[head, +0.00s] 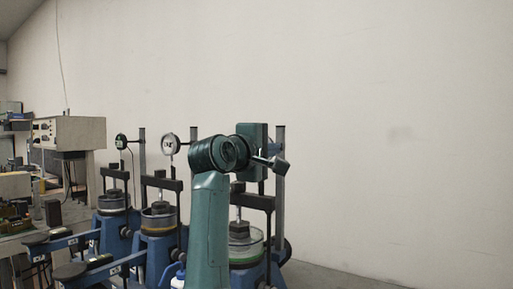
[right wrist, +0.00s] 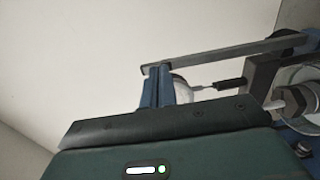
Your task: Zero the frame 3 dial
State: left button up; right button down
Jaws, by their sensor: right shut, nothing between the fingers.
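Three blue lever frames stand in a row in the head view. The nearest, rightmost one (head: 248,246) has a weight stack over a green-ringed cell, and its dial is hidden behind my right gripper (head: 281,166). I cannot read the frame numbers. In the right wrist view, a white round dial (right wrist: 181,89), seen edge-on, has its stem running right toward the frame. My right gripper (right wrist: 158,84) is shut and empty, its fingers beside this dial; I cannot tell whether they touch it. My left gripper is not in view.
Two other dials, a dark one (head: 121,141) and a white one (head: 169,143), stand on posts farther left. Lever arms with round pads (head: 70,270) reach toward the lower left. A bench with a beige instrument (head: 68,132) is at far left. The right side is bare wall.

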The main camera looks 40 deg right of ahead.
jog(key=shift+d, duration=0.15)
jog(key=shift+w+a, duration=0.2)
jog(key=shift+w, duration=0.15)
dwell(0.8)
jog(key=shift+f+b, duration=0.25)
jog(key=shift+b, duration=0.3)
jog(key=shift+s+d+b, duration=0.1)
jog(key=shift+s+b, duration=0.15)
jog(key=shift+b, duration=0.05)
